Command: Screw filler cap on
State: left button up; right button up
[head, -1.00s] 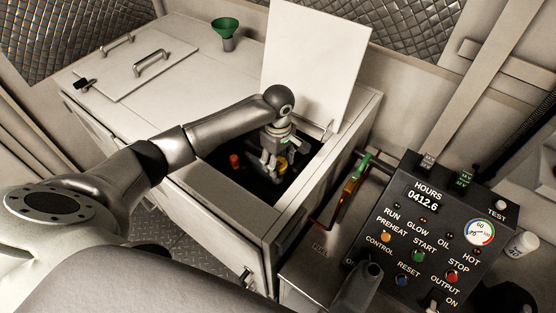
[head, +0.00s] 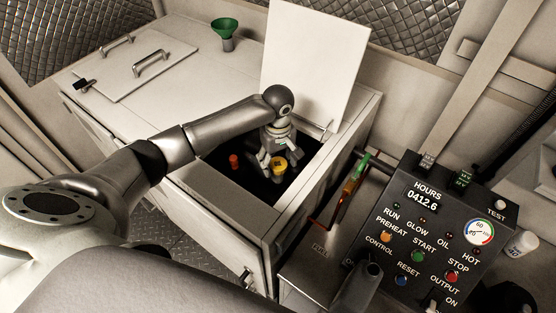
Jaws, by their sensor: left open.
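The yellow filler cap (head: 279,164) shows inside the open hatch of the white cabinet, low in the dark bay. My left gripper (head: 271,168) reaches down into the hatch with its fingers pointing down at the cap. It is open, and its fingers stand beside the cap's left and far side. I cannot tell whether a finger touches the cap. The filler neck under the cap is hidden in the dark. My right gripper is not in view.
An orange-red cap (head: 234,161) stands in the bay, left of my gripper. The hatch lid (head: 314,68) stands open behind my wrist. A green funnel (head: 224,27) stands on the cabinet top. A control panel (head: 430,225) with gauge and buttons is at the right.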

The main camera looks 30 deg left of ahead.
pick_arm(q)
jog(key=n, duration=1.2)
jog(key=shift+n, duration=1.5)
jog(key=c, duration=1.1)
